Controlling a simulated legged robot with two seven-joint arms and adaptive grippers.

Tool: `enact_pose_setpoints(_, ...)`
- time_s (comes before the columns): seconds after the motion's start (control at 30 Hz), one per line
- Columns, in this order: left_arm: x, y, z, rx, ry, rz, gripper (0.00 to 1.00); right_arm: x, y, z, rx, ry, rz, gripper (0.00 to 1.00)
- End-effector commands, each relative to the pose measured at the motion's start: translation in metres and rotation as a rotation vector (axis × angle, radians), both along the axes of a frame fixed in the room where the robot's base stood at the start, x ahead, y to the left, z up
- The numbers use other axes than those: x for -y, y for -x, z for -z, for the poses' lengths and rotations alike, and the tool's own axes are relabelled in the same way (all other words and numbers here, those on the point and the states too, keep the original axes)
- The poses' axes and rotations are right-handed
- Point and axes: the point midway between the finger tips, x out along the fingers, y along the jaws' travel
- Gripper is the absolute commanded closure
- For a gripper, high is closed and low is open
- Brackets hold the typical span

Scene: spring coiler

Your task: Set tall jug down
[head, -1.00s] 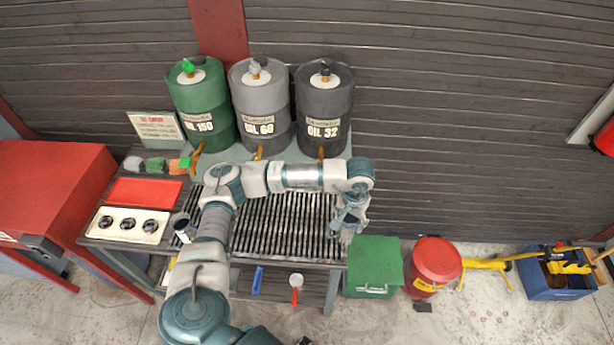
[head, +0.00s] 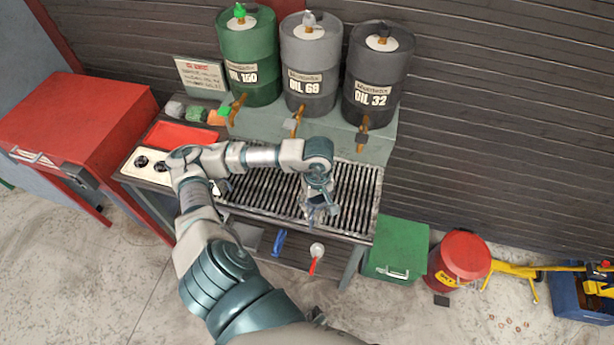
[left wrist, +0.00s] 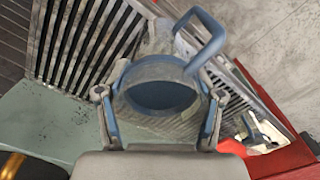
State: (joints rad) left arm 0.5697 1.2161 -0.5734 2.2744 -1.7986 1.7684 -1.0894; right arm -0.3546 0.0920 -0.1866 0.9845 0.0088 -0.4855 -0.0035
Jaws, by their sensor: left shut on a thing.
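A grey-blue jug (left wrist: 204,62) with a loop handle shows in the left wrist view, its round dark mouth facing the camera. My left gripper (left wrist: 160,112) is shut on the jug, with a finger on each side of its body. In the head view, my left gripper (head: 318,197) is over the right part of the slatted grate (head: 350,190) of the bench, with the jug small and partly hidden at its fingers. I cannot tell whether the jug's base touches the slats. My right gripper is not in view.
Oil drums with taps, green (head: 250,50), grey (head: 310,65) and dark (head: 378,75), stand behind the grate. A red tray (head: 180,136) lies left. A green box (head: 398,248) and a red can (head: 460,258) stand right of the bench. Slats around the gripper are bare.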

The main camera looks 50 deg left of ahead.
Motion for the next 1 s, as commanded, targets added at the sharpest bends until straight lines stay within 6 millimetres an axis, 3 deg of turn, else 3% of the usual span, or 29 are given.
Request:
enact_pose_setpoints(0.2, -0.047, -0.048, 0.004, 0.002, 0.004, -0.006, 0.95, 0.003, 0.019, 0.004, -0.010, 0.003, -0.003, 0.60)
enact_pose_setpoints(0.4, -0.079, -0.080, 0.009, 0.003, 0.004, -0.002, 0.95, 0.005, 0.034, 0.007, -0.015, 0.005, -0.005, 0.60)
enact_pose_setpoints(0.6, -0.087, -0.089, 0.015, 0.000, 0.003, 0.003, 0.95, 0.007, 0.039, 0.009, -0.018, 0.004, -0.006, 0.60)
enact_pose_setpoints(0.83, -0.086, -0.088, 0.044, -0.002, 0.002, 0.003, 0.95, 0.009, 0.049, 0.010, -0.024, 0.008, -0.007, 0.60)
enact_pose_setpoints(1.0, -0.087, -0.089, 0.047, 0.001, 0.001, 0.004, 0.95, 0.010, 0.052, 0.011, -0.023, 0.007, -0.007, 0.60)
